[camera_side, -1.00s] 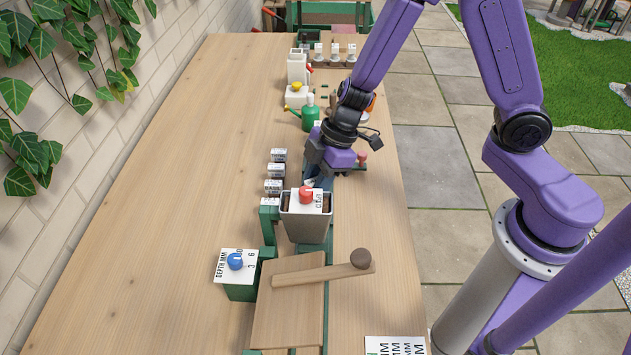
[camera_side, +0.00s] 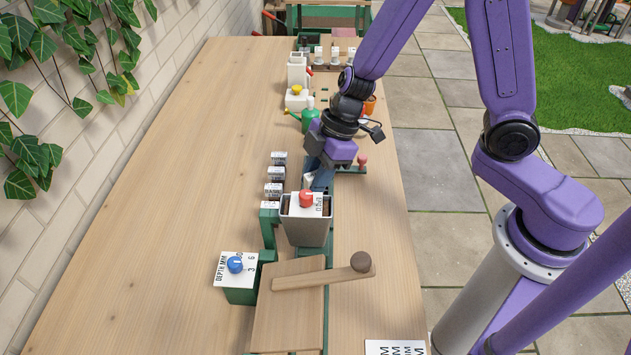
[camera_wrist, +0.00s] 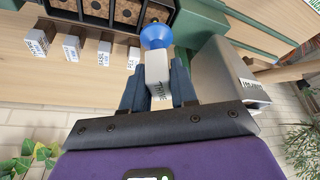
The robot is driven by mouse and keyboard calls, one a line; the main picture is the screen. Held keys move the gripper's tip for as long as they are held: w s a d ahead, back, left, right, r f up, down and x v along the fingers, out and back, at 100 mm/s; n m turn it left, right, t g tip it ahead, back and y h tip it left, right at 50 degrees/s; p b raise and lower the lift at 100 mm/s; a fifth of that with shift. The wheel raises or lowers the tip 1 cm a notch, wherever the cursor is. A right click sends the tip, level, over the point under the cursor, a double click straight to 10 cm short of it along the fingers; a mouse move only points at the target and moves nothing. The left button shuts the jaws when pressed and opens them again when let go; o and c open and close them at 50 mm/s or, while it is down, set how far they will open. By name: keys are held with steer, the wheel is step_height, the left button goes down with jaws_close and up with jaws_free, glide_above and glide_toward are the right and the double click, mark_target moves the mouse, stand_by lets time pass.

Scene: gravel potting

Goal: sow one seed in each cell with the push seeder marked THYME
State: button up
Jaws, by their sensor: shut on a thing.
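In the wrist view, my gripper (camera_wrist: 158,88) is shut on the push seeder (camera_wrist: 158,70), a pale body with a blue flared end and a label that appears to read THYME. The blue end points toward a dark cell tray (camera_wrist: 150,14) with brown-filled cells. Whether it touches a cell I cannot tell. In the side view, my gripper (camera_side: 315,178) is just behind the grey hopper, which hides much of the tray and seeder.
Several white labelled blocks (camera_side: 275,172) stand left of my gripper. The grey hopper (camera_side: 306,232) with a red knob is close in front. A blue depth dial (camera_side: 235,264) and a wooden lever (camera_side: 320,277) are nearer. The left of the table is clear.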

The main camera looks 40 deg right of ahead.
steer(key=shift+r, duration=0.1)
steer(key=shift+w+d+f, duration=0.45)
steer(key=shift+w+d, duration=0.25)
steer(key=shift+w+d+f, duration=0.4)
steer(key=shift+w+d, duration=0.25)
steer(key=shift+d, duration=0.05)
steer(key=shift+f, duration=0.65)
stand_by(1.2)
steer(key=shift+r, duration=1.5)
